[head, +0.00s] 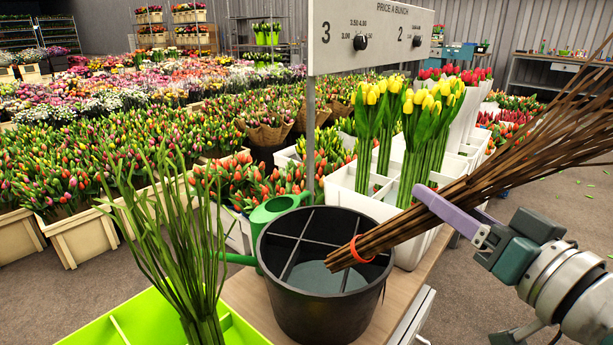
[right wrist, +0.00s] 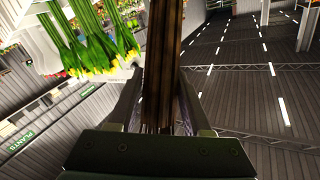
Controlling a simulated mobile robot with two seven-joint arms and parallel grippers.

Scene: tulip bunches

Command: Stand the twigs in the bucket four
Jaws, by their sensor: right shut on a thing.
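The black bucket (head: 318,312) stands upright on the table, with a cross divider making compartments inside. The twigs' cut ends overlap the bucket's opening and pass in front of its right rim; I cannot tell their exact height above the divider. My left gripper is out of view.
A green watering can (head: 272,208) touches or stands close behind the bucket. A lime green divided crate (head: 92,333) holds green stems (head: 170,240) at the front left. White crates with yellow tulips (head: 425,115) stand behind the bucket. A price sign (head: 368,35) rises on a post behind.

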